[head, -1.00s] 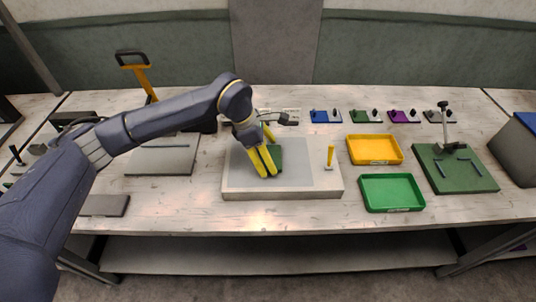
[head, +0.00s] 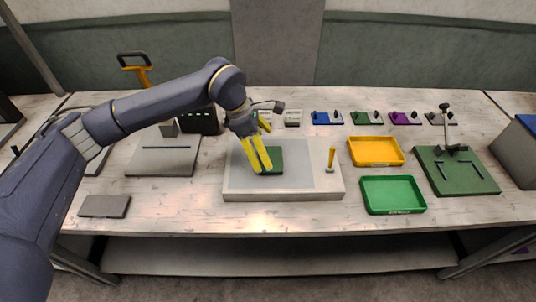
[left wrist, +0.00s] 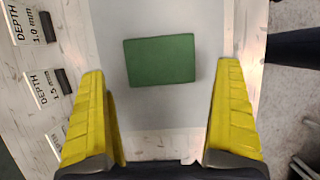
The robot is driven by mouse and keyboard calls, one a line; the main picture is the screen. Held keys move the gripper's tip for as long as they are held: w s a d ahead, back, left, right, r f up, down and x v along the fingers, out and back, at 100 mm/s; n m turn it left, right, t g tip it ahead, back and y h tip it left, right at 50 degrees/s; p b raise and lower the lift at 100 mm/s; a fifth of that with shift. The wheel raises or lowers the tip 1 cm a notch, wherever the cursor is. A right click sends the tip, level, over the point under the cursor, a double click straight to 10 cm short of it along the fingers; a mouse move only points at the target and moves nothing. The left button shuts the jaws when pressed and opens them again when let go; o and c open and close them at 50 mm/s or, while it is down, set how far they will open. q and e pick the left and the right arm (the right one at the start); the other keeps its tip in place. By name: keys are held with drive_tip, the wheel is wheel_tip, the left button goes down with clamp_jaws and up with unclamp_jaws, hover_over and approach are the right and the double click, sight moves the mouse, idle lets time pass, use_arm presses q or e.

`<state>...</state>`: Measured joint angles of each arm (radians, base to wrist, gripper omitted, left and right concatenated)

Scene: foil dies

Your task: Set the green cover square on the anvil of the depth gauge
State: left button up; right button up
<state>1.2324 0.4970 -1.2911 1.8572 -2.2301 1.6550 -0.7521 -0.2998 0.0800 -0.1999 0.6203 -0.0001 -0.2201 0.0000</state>
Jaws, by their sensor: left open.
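The green cover (head: 273,161), a flat green rectangle, lies on the grey top of a pale slab (head: 240,192) at the middle of the table. It also shows whole in the left wrist view (left wrist: 160,60). My left gripper (head: 262,170) is open and empty above the slab; in the head view its yellow fingers hide the cover's left part. In the left wrist view the fingers stand wide, one on each side of the cover, with gaps. A stand with a dark post (head: 446,125) on a green base (head: 480,182), perhaps the depth gauge, is at the right; I cannot make out its anvil.
A yellow lever (head: 331,158) stands on the slab's right part. Yellow (head: 376,163) and green (head: 392,210) trays lie between slab and green base. Small coloured blocks line the back. "DEPTH" labels (left wrist: 42,88) show in the wrist view. Bare table lies in front of the slab.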

drive_tip(key=o, duration=0.5)
use_arm(q)
drive_tip(key=v, duration=0.8)
use_arm(e)
drive_tip(key=o, duration=0.7)
drive_tip(key=shift+o, duration=0.2)
